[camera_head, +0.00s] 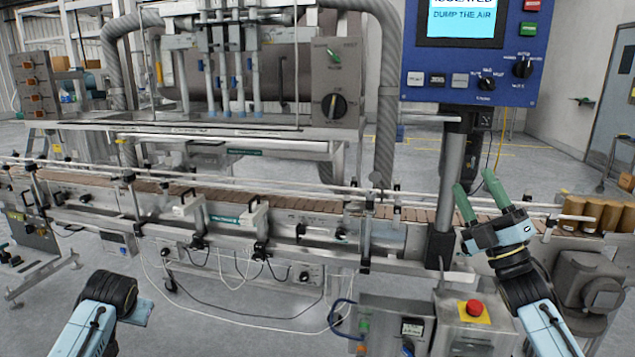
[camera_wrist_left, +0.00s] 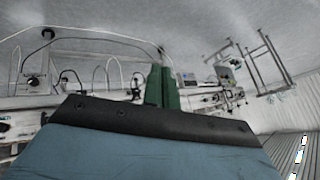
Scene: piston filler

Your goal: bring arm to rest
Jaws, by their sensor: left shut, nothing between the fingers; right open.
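My right gripper (camera_head: 478,195) is at the right of the head view. Its two green fingers point up and are spread apart, with nothing between them. It is in front of the conveyor, near the grey post under the blue panel. My left arm (camera_head: 92,315) comes in at the lower left of the head view, and its fingers do not show there. In the left wrist view the green fingers of my left gripper (camera_wrist_left: 162,88) are side by side, closed and empty.
The piston filler's conveyor (camera_head: 300,200) runs across the scene ahead. A blue control panel (camera_head: 470,50) hangs above it. A red emergency button (camera_head: 474,308) sits on a box below my right gripper. Brown containers (camera_head: 590,212) stand at the right.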

